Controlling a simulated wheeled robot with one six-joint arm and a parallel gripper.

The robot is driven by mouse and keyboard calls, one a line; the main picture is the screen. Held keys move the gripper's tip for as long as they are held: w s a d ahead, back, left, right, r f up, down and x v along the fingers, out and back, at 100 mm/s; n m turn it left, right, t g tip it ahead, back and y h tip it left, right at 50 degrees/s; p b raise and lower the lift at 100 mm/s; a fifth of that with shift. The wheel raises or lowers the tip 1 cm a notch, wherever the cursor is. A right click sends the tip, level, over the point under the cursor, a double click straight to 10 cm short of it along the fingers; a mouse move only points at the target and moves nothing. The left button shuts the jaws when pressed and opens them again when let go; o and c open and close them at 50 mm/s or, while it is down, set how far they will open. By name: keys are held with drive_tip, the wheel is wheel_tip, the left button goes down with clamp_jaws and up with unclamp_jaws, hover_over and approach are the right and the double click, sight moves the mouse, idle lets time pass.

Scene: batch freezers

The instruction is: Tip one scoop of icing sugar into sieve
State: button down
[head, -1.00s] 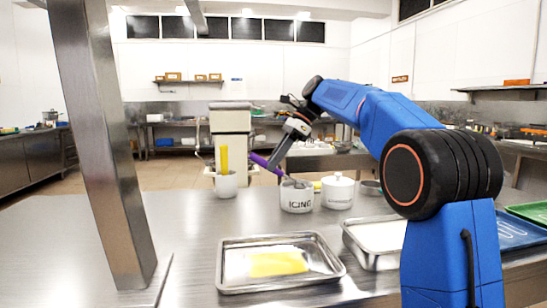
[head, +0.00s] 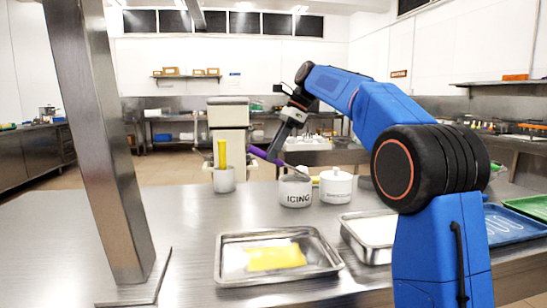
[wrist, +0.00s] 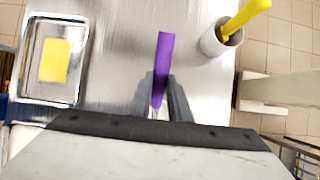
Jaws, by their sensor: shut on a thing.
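My gripper (head: 275,150) is shut on the purple handle of a scoop (head: 264,155); the handle also shows between the fingers in the wrist view (wrist: 164,55). The scoop's head is at the mouth of the white pot marked ICING (head: 296,192), with a pale patch that may be sugar. I cannot tell whether the head is clear of the rim or how full it is. The head is hidden in the wrist view. I cannot clearly make out a sieve; a dark round rim (head: 366,183) behind my arm is partly hidden.
A white lidded pot (head: 335,188) stands right beside the ICING pot. A pot with a yellow-handled tool (head: 224,180) stands to the left. In front are a metal tray (head: 230,275) with a yellow piece and another pale tray (head: 368,238). A steel post (head: 100,150) rises at left.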

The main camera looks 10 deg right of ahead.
drive_tip(key=shift+a+r, duration=0.1)
drive_tip(key=shift+r, duration=0.85)
drive_tip(key=shift+a+h, duration=0.5)
drive_tip(key=shift+h, duration=0.1)
drive_tip(key=shift+a+r+h, duration=0.25)
drive_tip(key=shift+a+h, duration=0.45)
drive_tip(key=shift+h, duration=0.7)
drive_tip(key=shift+s, duration=0.1)
